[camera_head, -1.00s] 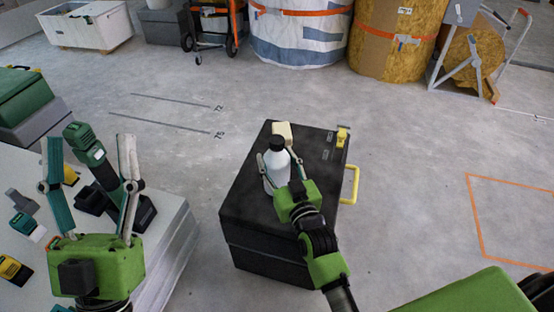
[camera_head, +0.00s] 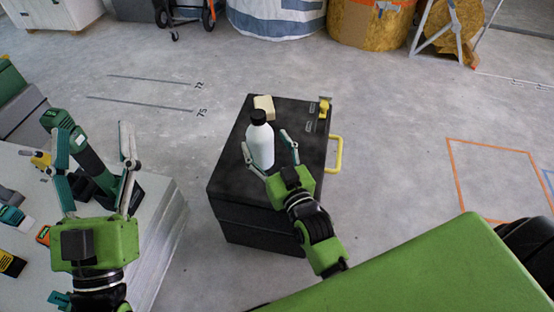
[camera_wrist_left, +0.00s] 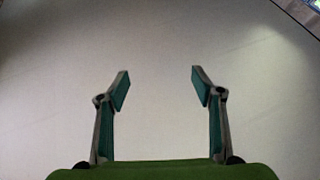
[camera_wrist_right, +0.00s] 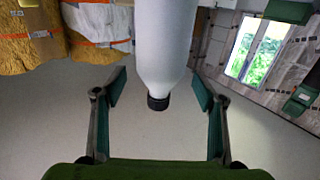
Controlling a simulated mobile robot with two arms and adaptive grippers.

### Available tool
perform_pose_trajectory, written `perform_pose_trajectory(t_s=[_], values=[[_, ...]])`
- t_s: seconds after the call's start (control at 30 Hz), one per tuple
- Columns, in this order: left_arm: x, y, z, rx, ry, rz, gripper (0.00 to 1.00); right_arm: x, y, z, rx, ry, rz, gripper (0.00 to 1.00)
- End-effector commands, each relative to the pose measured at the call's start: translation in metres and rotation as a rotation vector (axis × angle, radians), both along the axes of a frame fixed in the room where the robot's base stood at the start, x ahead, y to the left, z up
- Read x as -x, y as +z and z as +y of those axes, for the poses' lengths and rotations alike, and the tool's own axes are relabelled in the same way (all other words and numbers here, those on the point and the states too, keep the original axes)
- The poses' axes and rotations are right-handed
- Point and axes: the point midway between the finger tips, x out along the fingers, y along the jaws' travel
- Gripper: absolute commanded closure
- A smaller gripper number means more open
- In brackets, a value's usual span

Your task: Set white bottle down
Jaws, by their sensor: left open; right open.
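The white bottle (camera_head: 261,146) with a black cap stands upright on the black case (camera_head: 226,185) in the head view. In the right wrist view the bottle (camera_wrist_right: 165,40) shows between the fingers, cap toward the lower middle, with a gap on both sides. My right gripper (camera_head: 268,152) is open, close to the bottle on its near right side. My left gripper (camera_head: 95,150) is open and empty over the pale worktop at the left; its fingers also show spread in the left wrist view (camera_wrist_left: 158,82).
A cream block (camera_head: 264,103) lies on the case behind the bottle. The case has a yellow handle (camera_head: 336,154) and a yellow latch (camera_head: 324,106). A green and black tool (camera_head: 75,140) stands on the worktop (camera_head: 165,225) behind my left gripper.

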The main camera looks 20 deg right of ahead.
Motion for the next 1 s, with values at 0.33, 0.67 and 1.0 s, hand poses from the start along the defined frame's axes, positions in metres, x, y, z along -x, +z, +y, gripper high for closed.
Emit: perform_pose_trajectory(t_s=[0.33,0.67,1.0], values=[[-0.025,-0.064,0.002,-0.091,0.019,0.325,0.39,0.06,0.001,-0.002,-0.001,0.001,0.002,0.36],[-0.028,-0.086,0.004,-0.116,0.024,0.421,0.39,0.07,0.048,0.009,-0.002,0.057,-0.044,0.36],[-0.028,-0.086,0.004,-0.115,0.024,0.42,0.39,0.084,0.165,0.045,-0.013,0.204,-0.114,0.36]])
